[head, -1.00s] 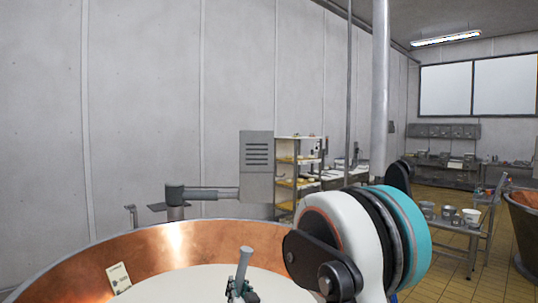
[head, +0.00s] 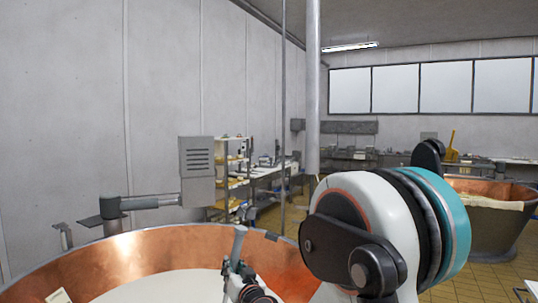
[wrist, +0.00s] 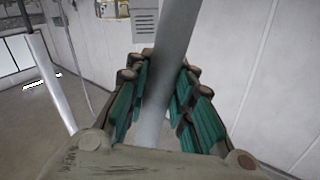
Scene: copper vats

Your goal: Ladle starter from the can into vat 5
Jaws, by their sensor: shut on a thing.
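My gripper (wrist: 160,70) is shut on a grey metal handle (wrist: 176,28), which passes between the teal finger pads in the wrist view. I take it for the ladle's handle; its bowl is out of sight. In the head view the handle (head: 239,243) sticks up from my gripper (head: 236,268), in front of the near copper vat (head: 150,255). This vat holds white liquid (head: 160,288). A small card (head: 58,297) shows on its inner wall at the lower left, its print unreadable. I cannot tell this vat's number. The starter can is not visible.
A motor box on an arm (head: 197,170) stands behind the near vat. Shelves (head: 235,180) and a worktable line the wall beyond. A second copper vat (head: 490,200) stands at right, with pale cloth on its rim. A vertical pipe (head: 313,90) rises mid-view. Tiled floor lies between.

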